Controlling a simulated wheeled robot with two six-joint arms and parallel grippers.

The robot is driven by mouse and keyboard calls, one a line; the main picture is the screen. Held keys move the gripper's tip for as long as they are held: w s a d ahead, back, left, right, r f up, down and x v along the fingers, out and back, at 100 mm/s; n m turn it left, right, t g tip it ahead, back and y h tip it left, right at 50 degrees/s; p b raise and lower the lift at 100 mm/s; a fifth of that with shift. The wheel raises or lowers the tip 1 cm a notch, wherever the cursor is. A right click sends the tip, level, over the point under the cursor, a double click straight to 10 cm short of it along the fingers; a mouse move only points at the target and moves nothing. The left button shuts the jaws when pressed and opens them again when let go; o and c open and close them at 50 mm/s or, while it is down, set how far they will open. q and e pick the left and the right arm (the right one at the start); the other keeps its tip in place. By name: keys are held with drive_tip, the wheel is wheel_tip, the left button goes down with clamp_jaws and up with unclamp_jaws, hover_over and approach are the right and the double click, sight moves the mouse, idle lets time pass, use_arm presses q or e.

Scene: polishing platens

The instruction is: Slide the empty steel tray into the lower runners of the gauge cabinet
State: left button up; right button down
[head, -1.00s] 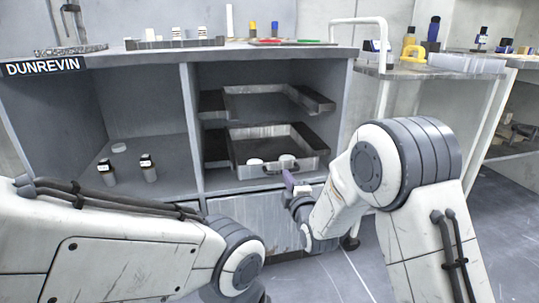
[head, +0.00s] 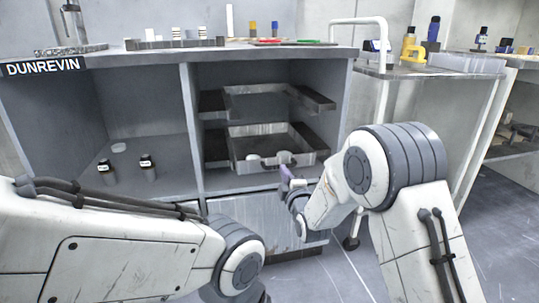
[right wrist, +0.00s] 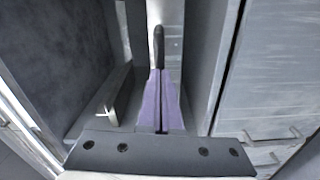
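The gauge cabinet (head: 190,120) stands ahead, its right bay fitted with upper runners (head: 312,98) and lower runners (head: 214,146). The steel tray (head: 245,165) sits level at the lower runners, mostly inside the bay, with its front edge near the opening. Pale round shapes show near its dark front handle (head: 264,164); I cannot tell what they are. My right gripper (head: 285,174) is at the tray front. In the right wrist view its purple fingers (right wrist: 160,85) are closed together at the dark handle (right wrist: 158,42). My left gripper is out of view.
Two small dark-capped bottles (head: 147,166) stand in the cabinet's left bay. A closed steel panel (head: 250,222) is below the tray bay. Small items line the cabinet top (head: 215,51). A white-railed cart (head: 430,71) stands at the right.

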drive_tip(key=shift+x, duration=3.4)
drive_tip(key=p, duration=0.3)
approach(278, 162)
drive_tip(key=v, duration=0.4)
drive_tip(key=s+d+r+m+g+h+p, duration=0.1)
drive_tip(key=s+r+m+g+p, duration=0.4)
drive_tip(key=s, duration=0.7)
drive_tip(key=s+d+r+m+g+h+p, duration=0.1)
drive_tip(key=s+m+g+h+p, duration=0.15)
drive_tip(key=s+g, duration=0.7)
drive_tip(key=s+d+r+m+g+h+p, duration=0.1)
drive_tip(key=s+d+r+m+g+p, duration=0.3)
drive_tip(key=s, duration=1.2)
wheel_tip(278, 162, up, 37)
drive_tip(key=a+m+t+p, duration=0.1)
drive_tip(key=p, duration=3.5)
drive_tip(key=shift+s+a+f, duration=0.25)
drive_tip(key=shift+s+a, duration=0.05)
drive_tip(key=shift+s, duration=0.1)
